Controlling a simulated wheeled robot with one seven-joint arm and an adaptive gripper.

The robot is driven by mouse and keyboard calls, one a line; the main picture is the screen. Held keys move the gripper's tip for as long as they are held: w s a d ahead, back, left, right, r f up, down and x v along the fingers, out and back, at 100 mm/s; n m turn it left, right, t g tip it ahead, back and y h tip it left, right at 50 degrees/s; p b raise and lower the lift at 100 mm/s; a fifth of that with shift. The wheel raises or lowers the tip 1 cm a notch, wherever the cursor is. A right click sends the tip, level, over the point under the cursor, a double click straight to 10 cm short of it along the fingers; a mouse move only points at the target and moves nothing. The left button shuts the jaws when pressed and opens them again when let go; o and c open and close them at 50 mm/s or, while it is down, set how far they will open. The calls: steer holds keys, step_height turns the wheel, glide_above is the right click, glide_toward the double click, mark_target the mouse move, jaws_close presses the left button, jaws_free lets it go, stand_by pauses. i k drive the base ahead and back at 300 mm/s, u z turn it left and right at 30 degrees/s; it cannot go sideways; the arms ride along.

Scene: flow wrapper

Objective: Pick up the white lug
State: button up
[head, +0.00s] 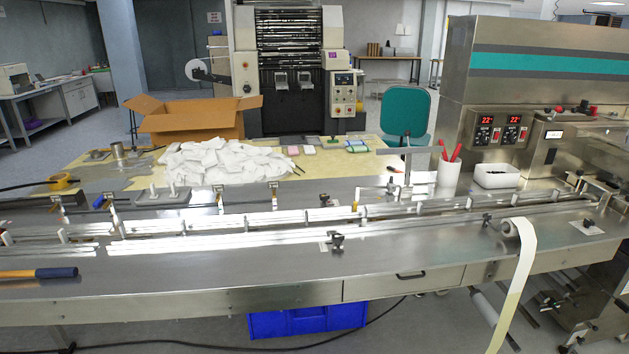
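Several small white upright pieces that look like lugs stand along the rails of the long steel bench. One white lug (62,236) is at the left, and another (6,237) is at the left picture edge. They are small, and I cannot tell which single one the task names. My gripper is not in view.
The steel bench (220,270) has a clear front strip, with an orange and blue handle (40,273) at its left. A white pile (225,163) and an open cardboard box (190,120) are behind.

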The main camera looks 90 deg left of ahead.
mark_target(155, 195)
steer(key=i, duration=0.3)
steer(key=u, duration=4.2)
